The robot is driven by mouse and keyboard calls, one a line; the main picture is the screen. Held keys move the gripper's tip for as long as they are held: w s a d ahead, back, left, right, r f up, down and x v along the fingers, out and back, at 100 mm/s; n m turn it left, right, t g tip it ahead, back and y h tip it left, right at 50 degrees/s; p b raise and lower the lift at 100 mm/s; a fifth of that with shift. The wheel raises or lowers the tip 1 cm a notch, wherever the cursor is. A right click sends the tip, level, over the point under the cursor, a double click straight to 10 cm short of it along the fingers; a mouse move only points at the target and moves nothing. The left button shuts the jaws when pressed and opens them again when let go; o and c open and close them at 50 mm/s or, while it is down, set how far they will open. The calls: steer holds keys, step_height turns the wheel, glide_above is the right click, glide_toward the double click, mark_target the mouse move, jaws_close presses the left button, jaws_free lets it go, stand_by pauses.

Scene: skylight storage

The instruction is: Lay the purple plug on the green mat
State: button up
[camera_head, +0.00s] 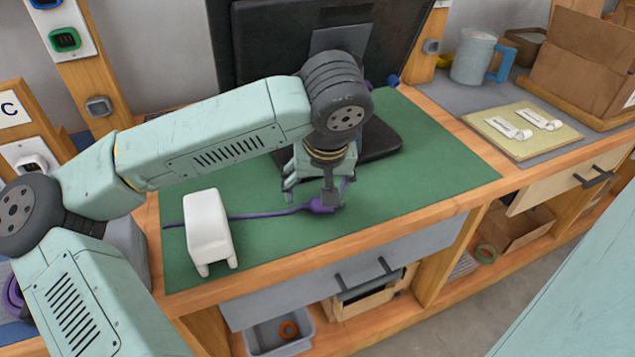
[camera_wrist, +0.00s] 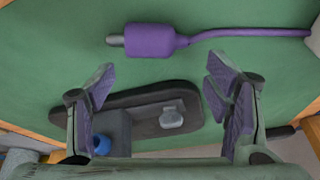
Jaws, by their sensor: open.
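The purple plug (camera_head: 322,203) lies on the green mat (camera_head: 430,188), with its purple cable running left across the mat and behind a white block-shaped object. In the wrist view the plug (camera_wrist: 152,40) shows near the top with a grey tip at its left, and its cable runs off to the right over the green mat (camera_wrist: 40,60). My gripper (camera_head: 322,190) is above the mat, close over the plug in the head view. In the wrist view my gripper (camera_wrist: 160,88) is open, with nothing between its purple-padded fingers. The plug appears beyond the fingertips, apart from them.
The white object (camera_head: 208,230) stands on the mat's left part. A dark monitor (camera_head: 290,40) with a black base (camera_head: 380,140) stands at the back. A mug (camera_head: 474,55), a cream board (camera_head: 520,132) and a cardboard box (camera_head: 580,60) are at the right. The mat's right side is clear.

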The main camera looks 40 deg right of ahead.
steer(key=v, duration=1.2)
steer(key=shift+s, duration=0.15)
